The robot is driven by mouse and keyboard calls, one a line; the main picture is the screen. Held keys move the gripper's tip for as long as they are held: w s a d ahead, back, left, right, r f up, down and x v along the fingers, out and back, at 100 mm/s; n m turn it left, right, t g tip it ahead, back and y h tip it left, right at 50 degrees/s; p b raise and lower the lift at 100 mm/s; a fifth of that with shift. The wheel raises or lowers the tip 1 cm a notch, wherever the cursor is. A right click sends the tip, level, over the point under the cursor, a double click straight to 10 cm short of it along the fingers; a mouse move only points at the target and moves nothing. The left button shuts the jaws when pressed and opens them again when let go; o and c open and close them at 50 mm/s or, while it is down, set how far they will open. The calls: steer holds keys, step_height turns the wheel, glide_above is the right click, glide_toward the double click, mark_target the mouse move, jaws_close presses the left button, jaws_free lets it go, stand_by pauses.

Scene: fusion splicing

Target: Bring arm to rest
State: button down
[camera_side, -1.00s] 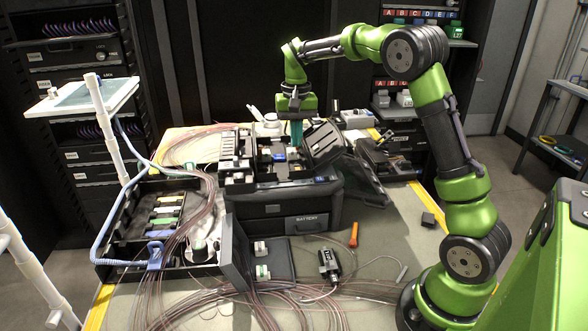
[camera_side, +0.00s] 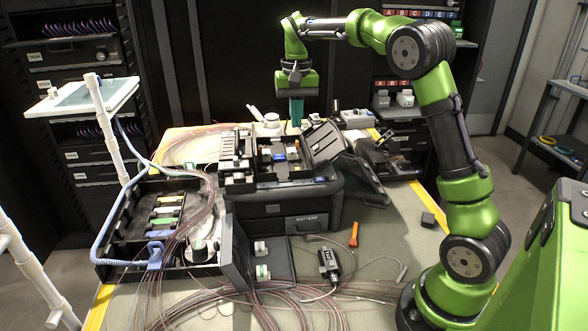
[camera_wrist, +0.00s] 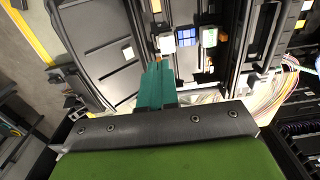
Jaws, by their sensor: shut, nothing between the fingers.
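My gripper (camera_side: 296,122) points down above the back part of the fusion splicer (camera_side: 290,183) in the side view. Its teal fingers are together and hold nothing. The wrist view shows the same fingers (camera_wrist: 156,75) closed, with the splicer's open top and a blue-and-white part (camera_wrist: 186,38) beyond them. A gap seems to lie between the fingertips and the splicer, but its exact height is hard to tell. My arm arches in from the right side of the table.
An open tray (camera_side: 155,228) with coloured holders stands at the left. Fibre bundles (camera_side: 200,305) spread over the front of the table. A black handheld tool (camera_side: 329,263) and an orange-handled item (camera_side: 353,235) lie before the splicer. The front right surface is mostly clear.

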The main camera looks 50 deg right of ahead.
steer(key=shift+s+a+f+n, duration=0.15)
steer(key=shift+s+f, duration=0.1)
steer(key=shift+f, duration=0.25)
steer(key=shift+s+a+f+n, duration=0.15)
steer(key=shift+s+f, duration=0.05)
steer(key=shift+f, duration=0.25)
steer(key=s+a+r+n+t+y, duration=0.1)
steer(key=s+a+n+t, duration=0.1)
steer(key=s+a, duration=0.6)
steer(key=s+a+r+n+t+y, duration=0.1)
steer(key=s+a+n+t, duration=0.1)
steer(key=s+a+t, duration=0.3)
steer(key=s+a, duration=0.3)
steer(key=s, duration=0.4)
steer(key=shift+s+a+r, duration=0.15)
steer(key=shift+s+a, duration=0.1)
steer(key=shift+s, duration=0.05)
